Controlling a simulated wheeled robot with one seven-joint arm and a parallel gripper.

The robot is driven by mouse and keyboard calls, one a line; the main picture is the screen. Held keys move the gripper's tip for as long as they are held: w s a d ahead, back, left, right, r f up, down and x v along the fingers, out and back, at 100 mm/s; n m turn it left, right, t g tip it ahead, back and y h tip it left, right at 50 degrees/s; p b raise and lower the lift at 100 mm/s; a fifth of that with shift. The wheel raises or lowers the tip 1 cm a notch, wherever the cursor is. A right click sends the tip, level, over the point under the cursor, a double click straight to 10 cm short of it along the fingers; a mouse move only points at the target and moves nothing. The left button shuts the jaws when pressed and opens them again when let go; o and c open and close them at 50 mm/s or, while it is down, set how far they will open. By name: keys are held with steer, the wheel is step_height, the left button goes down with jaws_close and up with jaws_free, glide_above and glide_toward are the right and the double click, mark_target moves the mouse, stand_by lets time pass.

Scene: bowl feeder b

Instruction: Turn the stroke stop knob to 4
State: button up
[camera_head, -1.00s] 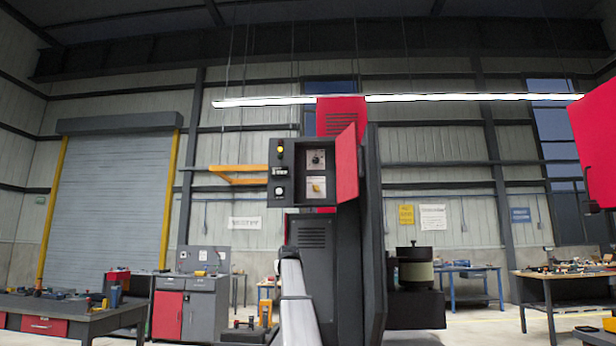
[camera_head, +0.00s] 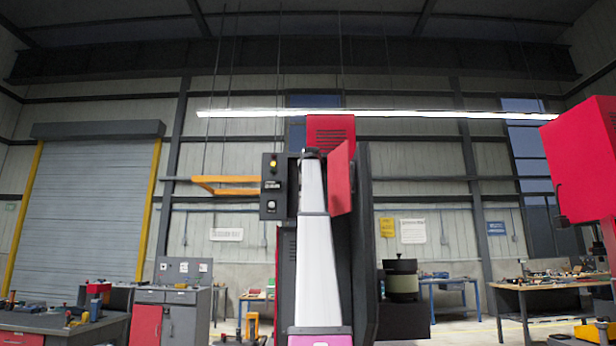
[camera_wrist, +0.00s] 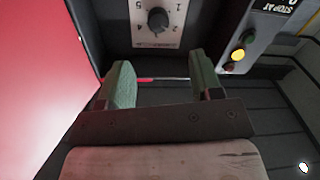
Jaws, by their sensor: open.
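A dark round knob (camera_wrist: 158,20) sits on a pale dial plate (camera_wrist: 139,33) at the top of the wrist view. Upside-down numerals, including 1, 2, 4 and 5, surround it. The plate's small label is unreadable, and I cannot tell which numeral the knob points to. My gripper (camera_wrist: 162,80) is open and empty, its two greenish fingers apart below the plate in the picture and not touching the knob. In the head view my raised arm hides the inside of the control box (camera_head: 270,185) and the knob; my fingers cannot be made out there.
The box's red door (camera_head: 341,178) stands open at right; it fills the left of the wrist view (camera_wrist: 40,80). A side panel with a yellow button (camera_wrist: 238,55) is close at the right there. An orange bracket (camera_head: 228,186) juts out left of the box.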

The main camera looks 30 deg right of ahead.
steer(key=x, duration=1)
steer(key=shift+w+d+r, duration=0.2)
steer(key=shift+w, duration=0.1)
steer(key=c, duration=0.9)
